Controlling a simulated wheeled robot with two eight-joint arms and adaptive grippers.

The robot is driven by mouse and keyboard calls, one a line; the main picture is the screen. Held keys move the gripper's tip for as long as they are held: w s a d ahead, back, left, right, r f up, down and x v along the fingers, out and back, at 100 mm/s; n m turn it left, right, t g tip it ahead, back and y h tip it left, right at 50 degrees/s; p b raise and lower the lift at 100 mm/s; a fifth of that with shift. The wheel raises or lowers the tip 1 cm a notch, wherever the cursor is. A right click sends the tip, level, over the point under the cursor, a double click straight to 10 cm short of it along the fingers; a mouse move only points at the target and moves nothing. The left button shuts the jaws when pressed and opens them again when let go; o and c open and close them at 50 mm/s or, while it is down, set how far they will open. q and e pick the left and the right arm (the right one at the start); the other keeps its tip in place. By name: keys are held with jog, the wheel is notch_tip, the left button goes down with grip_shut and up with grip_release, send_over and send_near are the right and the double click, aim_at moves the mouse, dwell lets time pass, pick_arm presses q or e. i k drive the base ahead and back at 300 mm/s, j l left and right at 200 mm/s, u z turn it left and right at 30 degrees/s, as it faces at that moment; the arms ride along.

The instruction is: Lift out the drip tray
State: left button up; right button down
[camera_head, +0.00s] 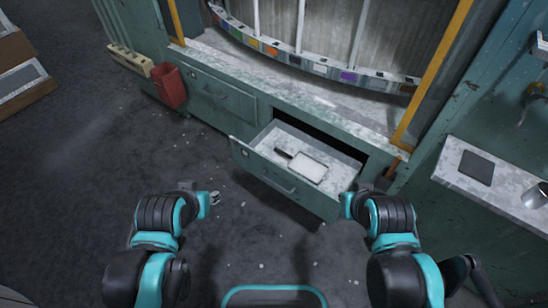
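A drawer-like tray (312,196), green outside with a pale speckled inside, stands pulled out from the cabinet's lower front; I take it as the drip tray. It has a handle on its front. A flat white piece with a dark handle (307,167) lies inside it. My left gripper (214,198) is over the floor, left of the tray and apart from it; its fingers are too small to judge. My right gripper (346,204) is by the tray's right front corner, its fingers mostly hidden by my arm; I cannot tell whether it touches.
A closed drawer (218,97) is left of the open one. A red bin (169,86) hangs at the cabinet's left. A side counter (452,160) with a dark pad (476,168) and metal cup (535,195) is at right. The floor at left is mostly clear, with small pale bits.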

aim_at(306, 166)
jog(key=i+l, duration=0.15)
jog(key=i, duration=0.35)
jog(key=i+l, duration=0.15)
jog(key=i, duration=0.35)
